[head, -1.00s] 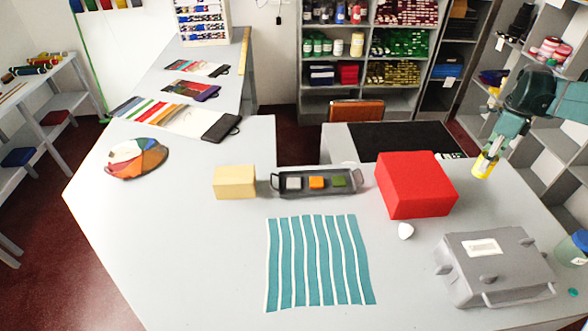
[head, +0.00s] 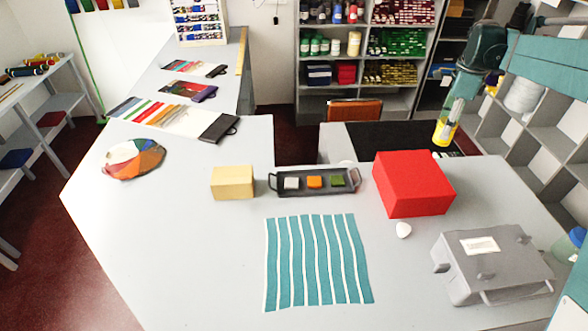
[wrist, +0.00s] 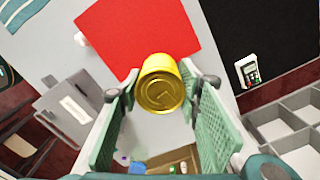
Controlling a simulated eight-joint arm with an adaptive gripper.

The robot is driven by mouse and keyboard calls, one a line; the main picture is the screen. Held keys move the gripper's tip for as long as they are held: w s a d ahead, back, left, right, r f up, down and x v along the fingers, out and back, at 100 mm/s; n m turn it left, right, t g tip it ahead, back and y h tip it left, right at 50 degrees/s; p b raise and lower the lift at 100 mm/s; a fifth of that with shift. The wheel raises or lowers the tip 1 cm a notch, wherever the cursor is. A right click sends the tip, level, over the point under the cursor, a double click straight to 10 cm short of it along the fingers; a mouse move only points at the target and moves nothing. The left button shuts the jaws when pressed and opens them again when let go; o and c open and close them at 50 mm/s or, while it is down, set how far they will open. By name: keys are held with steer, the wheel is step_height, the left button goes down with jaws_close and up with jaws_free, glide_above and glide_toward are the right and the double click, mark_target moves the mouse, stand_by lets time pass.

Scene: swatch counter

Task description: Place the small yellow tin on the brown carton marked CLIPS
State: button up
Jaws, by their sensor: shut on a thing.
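The small yellow tin (head: 444,133) is held upright or nearly so at the end of my gripper (head: 450,117), in the air above the black mat and behind the red box. In the wrist view the tin (wrist: 161,88) sits between the two green finger pads, and my gripper is shut on it. No carton with readable CLIPS lettering shows in either view. A brown surface (wrist: 178,158) with small items by it shows low in the wrist view, partly hidden by my gripper; I cannot tell if it is the carton.
The red box (head: 412,184) stands below and in front of the tin. The grey case (head: 492,268) is at the front right. A dark tray (head: 314,182) with colored squares, a pale yellow block (head: 233,183) and a striped cloth (head: 318,262) lie further left. The left counter has free room.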

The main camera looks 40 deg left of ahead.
steer(key=s+a+n, duration=0.3)
steer(key=s+a, duration=0.4)
steer(key=a, duration=0.5)
steer(key=s+a+n, duration=0.3)
steer(key=s+a, duration=0.4)
steer(key=a, duration=0.4)
steer(key=s+a+n, duration=0.2)
steer(key=s+a, duration=0.5)
steer(key=a, duration=0.5)
steer(key=s+a+n, duration=0.4)
steer(key=s+a, duration=0.6)
steer(key=s, duration=0.4)
steer(key=s+a+n, duration=0.3)
steer(key=s+a, duration=0.8)
steer(key=s, duration=0.3)
steer(key=shift+w+d+f, duration=0.1)
steer(key=shift+w+f, duration=0.05)
steer(key=shift+f, duration=1.15)
steer(key=shift+w+d+f, duration=0.1)
steer(key=shift+f, duration=1.15)
step_height(320, 180, down, 6)
steer(key=shift+f, duration=0.25)
